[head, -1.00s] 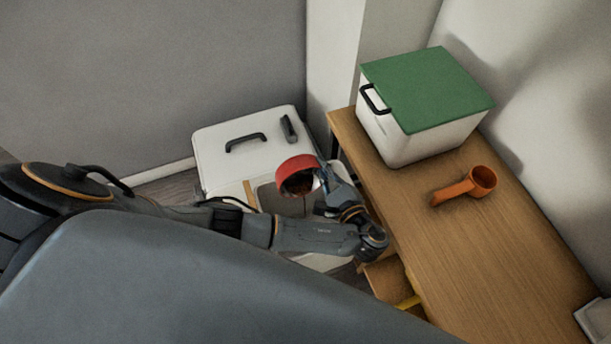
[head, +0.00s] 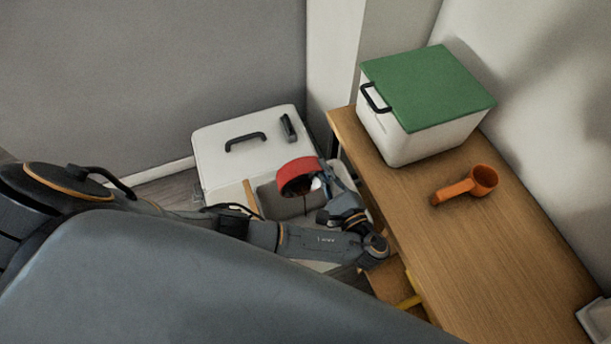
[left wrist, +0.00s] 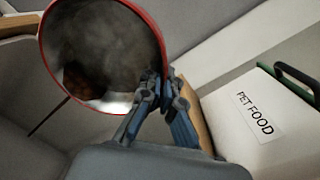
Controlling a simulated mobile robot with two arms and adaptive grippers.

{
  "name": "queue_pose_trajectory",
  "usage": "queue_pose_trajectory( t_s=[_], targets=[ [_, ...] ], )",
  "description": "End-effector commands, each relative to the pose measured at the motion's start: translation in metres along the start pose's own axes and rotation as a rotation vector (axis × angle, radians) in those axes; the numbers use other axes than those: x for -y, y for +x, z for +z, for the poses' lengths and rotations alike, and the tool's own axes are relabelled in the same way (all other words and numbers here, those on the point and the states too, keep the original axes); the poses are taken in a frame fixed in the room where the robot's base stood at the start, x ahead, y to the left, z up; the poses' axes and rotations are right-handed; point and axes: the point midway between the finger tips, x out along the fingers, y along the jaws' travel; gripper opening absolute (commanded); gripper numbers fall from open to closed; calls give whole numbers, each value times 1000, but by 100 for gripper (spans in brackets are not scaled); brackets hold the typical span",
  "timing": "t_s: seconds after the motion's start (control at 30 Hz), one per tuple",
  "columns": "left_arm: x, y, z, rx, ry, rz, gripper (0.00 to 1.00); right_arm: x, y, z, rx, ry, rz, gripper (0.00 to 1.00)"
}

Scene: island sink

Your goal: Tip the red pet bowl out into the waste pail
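The red pet bowl (head: 296,174) is tipped on its side above the open, grey-lined part of a white container (head: 282,202), which seems to be the waste pail. My left gripper (head: 324,186) is shut on the bowl's rim. The left wrist view shows the bowl (left wrist: 105,50) with a grey inside and brown contents low by its rim, and my left gripper (left wrist: 160,90) at its edge. A thin dark line runs down from the rim; I cannot tell whether it is falling contents. My right gripper is not in view.
The white lid (head: 235,155) has a black handle. A wooden table (head: 450,250) stands at right, with a green-lidded white bin (head: 400,140) and an orange scoop (head: 465,187). The bin's label (left wrist: 256,117) reads PET FOOD. A wooden piece with yellow (head: 405,300) is below the table edge.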

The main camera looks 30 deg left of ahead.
Motion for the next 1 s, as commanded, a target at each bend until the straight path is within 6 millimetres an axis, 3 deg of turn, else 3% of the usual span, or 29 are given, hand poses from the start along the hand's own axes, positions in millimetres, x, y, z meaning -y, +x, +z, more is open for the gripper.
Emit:
queue_pose_trajectory(
  t_s=[1.0],
  targets=[
    [-1, -11, -1, 91, -9, -78, 0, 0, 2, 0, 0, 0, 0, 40]
  ],
)
